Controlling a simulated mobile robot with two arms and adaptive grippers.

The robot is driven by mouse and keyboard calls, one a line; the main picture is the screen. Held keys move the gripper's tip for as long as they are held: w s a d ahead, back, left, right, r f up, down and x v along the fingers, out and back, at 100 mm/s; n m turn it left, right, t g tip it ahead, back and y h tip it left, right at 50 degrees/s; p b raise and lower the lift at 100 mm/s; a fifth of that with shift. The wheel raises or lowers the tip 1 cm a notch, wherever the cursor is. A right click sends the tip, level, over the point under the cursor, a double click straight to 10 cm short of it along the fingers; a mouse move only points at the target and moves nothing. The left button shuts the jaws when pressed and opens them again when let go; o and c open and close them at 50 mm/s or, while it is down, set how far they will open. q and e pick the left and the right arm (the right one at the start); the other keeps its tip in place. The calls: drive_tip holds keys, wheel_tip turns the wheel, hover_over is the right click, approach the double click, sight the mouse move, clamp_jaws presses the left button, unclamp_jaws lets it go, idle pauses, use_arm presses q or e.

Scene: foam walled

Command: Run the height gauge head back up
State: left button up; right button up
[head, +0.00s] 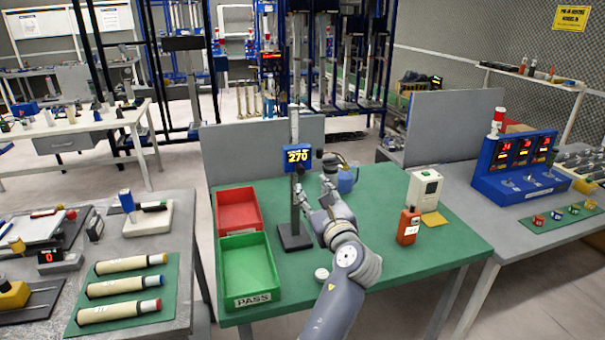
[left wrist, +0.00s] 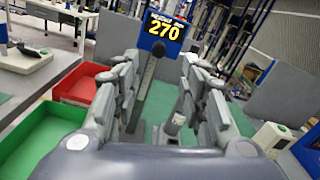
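The height gauge is a dark upright column (head: 295,215) on a black base (head: 295,238), standing on the green bench. Its head is a blue box with a yellow 270 display (head: 298,157), high on the column, with dark knobs beside and below it. In the left wrist view the display (left wrist: 165,32) shows at top centre, above the column (left wrist: 143,92). My left gripper (head: 316,194) is just right of the column, lower than the head. Its fingers are apart (left wrist: 160,88) with nothing held, and the column shows through the gap beyond them. My right gripper is not in view.
A red bin (head: 238,210) and a green PASS bin (head: 248,268) stand left of the gauge. An orange device (head: 408,226) and a pale box (head: 424,190) stand to the right. A grey panel (head: 225,150) stands behind. A small white disc (head: 321,274) lies in front.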

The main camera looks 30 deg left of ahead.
sight(302, 171)
use_arm(q)
drive_tip(key=p+x, duration=0.2)
drive_tip(key=x, duration=0.8)
drive_tip(key=shift+a+f, duration=0.1)
drive_tip(key=shift+a, duration=0.1)
clamp_jaws()
